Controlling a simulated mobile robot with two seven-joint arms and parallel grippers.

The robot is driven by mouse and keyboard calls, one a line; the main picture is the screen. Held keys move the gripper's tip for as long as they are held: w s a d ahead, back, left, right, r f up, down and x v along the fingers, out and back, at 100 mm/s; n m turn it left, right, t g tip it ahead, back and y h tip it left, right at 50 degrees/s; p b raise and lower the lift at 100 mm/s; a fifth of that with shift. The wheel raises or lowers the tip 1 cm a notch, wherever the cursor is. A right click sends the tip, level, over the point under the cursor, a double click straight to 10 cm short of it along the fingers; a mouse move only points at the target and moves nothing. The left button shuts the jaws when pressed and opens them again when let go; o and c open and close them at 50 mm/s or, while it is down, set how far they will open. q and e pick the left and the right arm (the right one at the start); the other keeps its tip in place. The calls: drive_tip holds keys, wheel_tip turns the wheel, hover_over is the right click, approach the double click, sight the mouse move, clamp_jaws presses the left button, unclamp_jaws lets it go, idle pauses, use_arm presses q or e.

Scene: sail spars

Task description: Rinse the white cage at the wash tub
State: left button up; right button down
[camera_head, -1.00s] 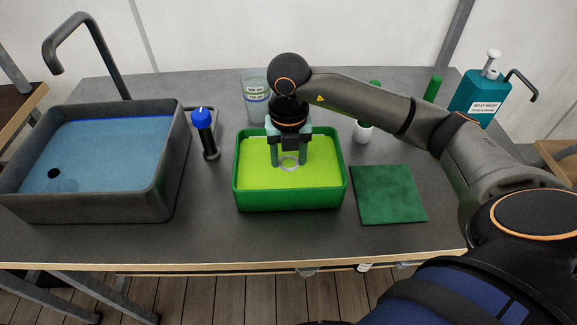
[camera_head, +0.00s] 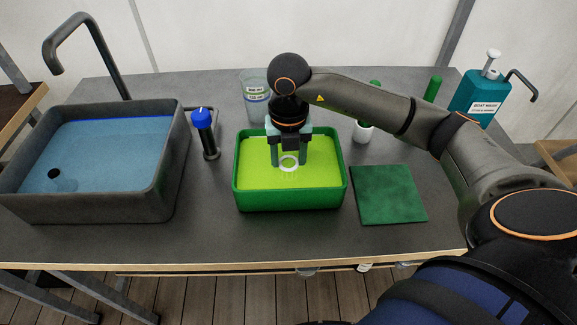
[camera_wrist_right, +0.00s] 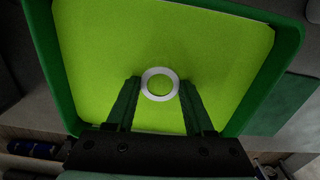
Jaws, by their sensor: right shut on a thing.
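The white cage (camera_head: 281,163) shows as a pale ring with thin bars below it, over the yellow-green liquid in the green tub (camera_head: 290,199). The ring (camera_wrist_right: 147,84) also shows in the right wrist view, between the fingertips. My right gripper (camera_head: 289,157) points down into the tub and is shut on the cage. The lower end of the cage is hard to make out against the liquid. My left gripper is not in view.
A grey basin (camera_head: 160,205) of blue water with a tap stands at left. A blue-capped dark bottle (camera_head: 207,135), a clear labelled beaker (camera_head: 254,105) and a white container (camera_head: 363,132) surround the tub. A green mat (camera_head: 389,194) and teal bottle (camera_head: 478,98) are at right.

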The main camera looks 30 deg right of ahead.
wheel_tip(320, 180, up, 10)
drive_tip(key=p, duration=0.5)
drive_tip(key=shift+p, duration=0.35)
idle(2.1)
wheel_tip(320, 180, up, 4)
drive_tip(key=shift+f, duration=0.1)
idle(0.4)
idle(0.6)
